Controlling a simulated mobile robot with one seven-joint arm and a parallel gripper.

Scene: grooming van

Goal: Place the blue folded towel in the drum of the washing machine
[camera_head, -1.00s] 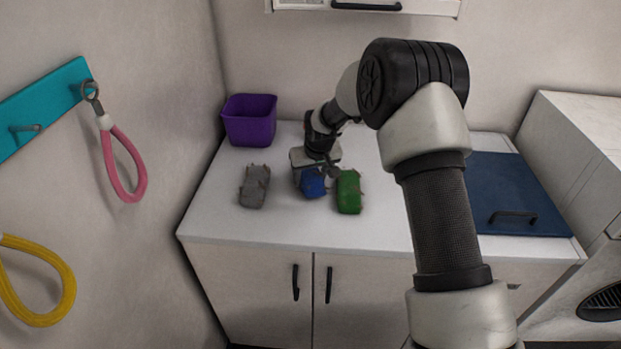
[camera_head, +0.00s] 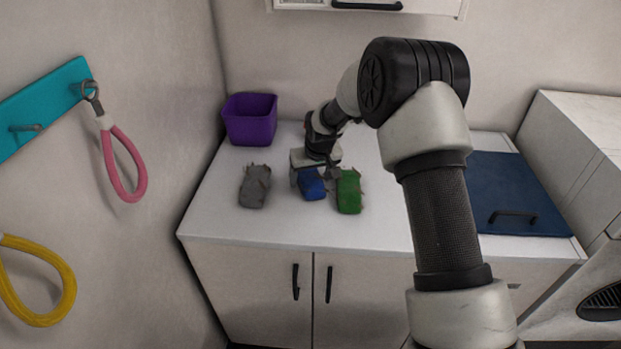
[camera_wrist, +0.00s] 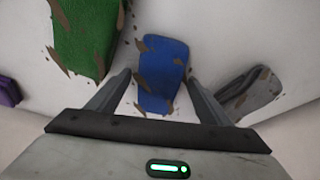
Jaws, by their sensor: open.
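The blue folded towel (camera_head: 311,185) lies on the white counter between a grey towel and a green towel. It has brown marks on it and also shows in the wrist view (camera_wrist: 163,75). My gripper (camera_head: 312,175) is directly over the blue towel, low above the counter. In the wrist view my gripper (camera_wrist: 163,85) is open, with one finger on each side of the blue towel and a gap at both sides. The washing machine (camera_head: 600,300) shows only in part at the right edge; its drum opening is not clearly seen.
A grey towel (camera_head: 254,187) lies left of the blue one and a green towel (camera_head: 349,191) close to its right. A purple bin (camera_head: 250,119) stands at the back left. A dark blue panel with a handle (camera_head: 497,195) covers the counter's right part. Leashes hang on the left wall.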

